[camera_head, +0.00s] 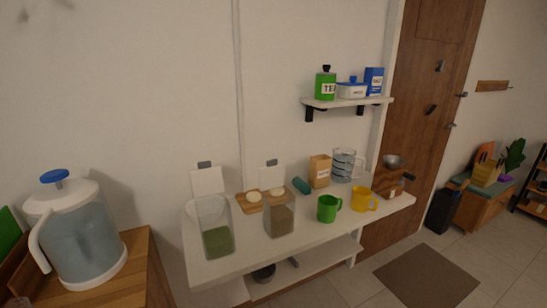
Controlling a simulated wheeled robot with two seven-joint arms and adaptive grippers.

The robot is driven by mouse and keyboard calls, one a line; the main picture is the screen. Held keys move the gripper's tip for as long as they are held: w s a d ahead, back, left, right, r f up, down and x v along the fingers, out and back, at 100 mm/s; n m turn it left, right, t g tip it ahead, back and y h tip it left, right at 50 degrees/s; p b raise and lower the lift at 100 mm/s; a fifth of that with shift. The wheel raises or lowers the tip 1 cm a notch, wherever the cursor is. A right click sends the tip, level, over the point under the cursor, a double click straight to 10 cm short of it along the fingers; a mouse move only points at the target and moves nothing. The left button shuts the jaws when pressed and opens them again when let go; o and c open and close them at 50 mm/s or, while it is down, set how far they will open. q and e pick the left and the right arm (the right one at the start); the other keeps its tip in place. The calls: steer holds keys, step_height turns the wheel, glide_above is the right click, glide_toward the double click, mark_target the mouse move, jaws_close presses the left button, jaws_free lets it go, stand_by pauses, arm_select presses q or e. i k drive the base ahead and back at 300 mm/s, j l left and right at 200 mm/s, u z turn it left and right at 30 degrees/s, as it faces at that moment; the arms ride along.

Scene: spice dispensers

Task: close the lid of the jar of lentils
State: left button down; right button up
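Two clear dispensers stand on the white table. The left jar (218,240) holds green contents, and its white lid (207,182) stands upright, open, at the back. The right jar (280,221) holds brownish contents, and its white lid (271,178) also stands raised at the back. I cannot read any label, so I cannot tell for certain which jar holds the lentils. Neither of my grippers shows in the head view.
The white table (330,222) also bears a board (246,207) with pale round items, a green mug (328,208), a yellow mug (363,200), a paper bag (319,171) and a glass measuring jug (345,165). A large drink dispenser (80,235) stands at left.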

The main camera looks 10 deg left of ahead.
mark_target(272, 175)
steer(key=k+l+z, duration=0.3)
steer(key=k+l, duration=0.15)
steer(key=l, duration=0.3)
steer(key=k+l+z, duration=0.15)
steer(key=l, duration=0.25)
steer(key=k, duration=0.1)
